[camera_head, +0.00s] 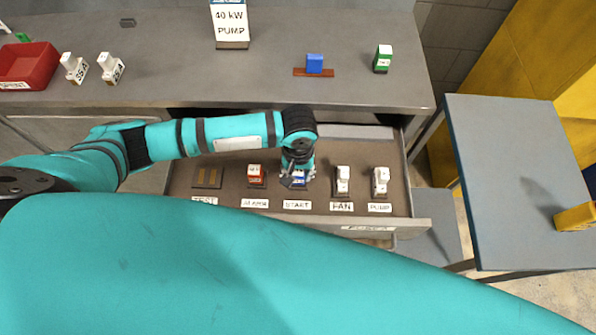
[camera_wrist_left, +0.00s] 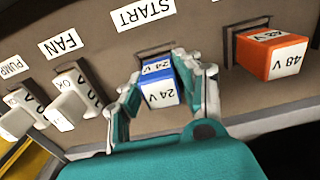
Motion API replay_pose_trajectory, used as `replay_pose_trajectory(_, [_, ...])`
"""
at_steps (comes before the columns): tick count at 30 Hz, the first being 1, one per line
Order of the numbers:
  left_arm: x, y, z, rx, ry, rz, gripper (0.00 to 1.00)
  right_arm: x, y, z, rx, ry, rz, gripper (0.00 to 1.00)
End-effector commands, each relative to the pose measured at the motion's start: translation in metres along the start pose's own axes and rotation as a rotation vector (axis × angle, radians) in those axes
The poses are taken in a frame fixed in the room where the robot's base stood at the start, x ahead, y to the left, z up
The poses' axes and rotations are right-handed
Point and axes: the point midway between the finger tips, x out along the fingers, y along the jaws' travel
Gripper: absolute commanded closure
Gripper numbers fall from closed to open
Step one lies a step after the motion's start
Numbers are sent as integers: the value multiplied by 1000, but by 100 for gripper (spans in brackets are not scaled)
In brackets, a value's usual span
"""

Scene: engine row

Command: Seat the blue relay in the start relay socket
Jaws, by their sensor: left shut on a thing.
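My left gripper (camera_head: 296,181) is over the start socket in the open drawer, shut on the blue relay (camera_head: 300,178). In the left wrist view the blue relay (camera_wrist_left: 158,85), with white "24 V" faces, sits between the two fingertips (camera_wrist_left: 165,88). The start socket (camera_wrist_left: 153,54) shows as a dark edge behind the relay, below the START label (camera_wrist_left: 143,13). The relay lines up with the socket and overlaps it; I cannot tell how deep it sits. The rest of the socket is hidden. My right gripper is not in view.
The test socket (camera_head: 207,177) is empty. A blue block (camera_head: 314,63) and green relay (camera_head: 382,58) are on the bench.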

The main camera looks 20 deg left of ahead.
Motion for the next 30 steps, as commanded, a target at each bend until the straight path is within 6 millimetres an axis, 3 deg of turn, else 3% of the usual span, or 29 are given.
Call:
replay_pose_trajectory(2, [2,0,0,-1,-1,-1,99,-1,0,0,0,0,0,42])
replay_pose_trajectory(3, [2,0,0,-1,0,-1,61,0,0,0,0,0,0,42])
replay_pose_trajectory(7, [2,0,0,-1,0,-1,44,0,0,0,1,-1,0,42])
replay_pose_trajectory(19, [-8,0,-1,0,0,1,42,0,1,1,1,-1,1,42])
replay_pose_trajectory(30, [-82,1,-1,0,2,2,42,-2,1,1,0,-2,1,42])
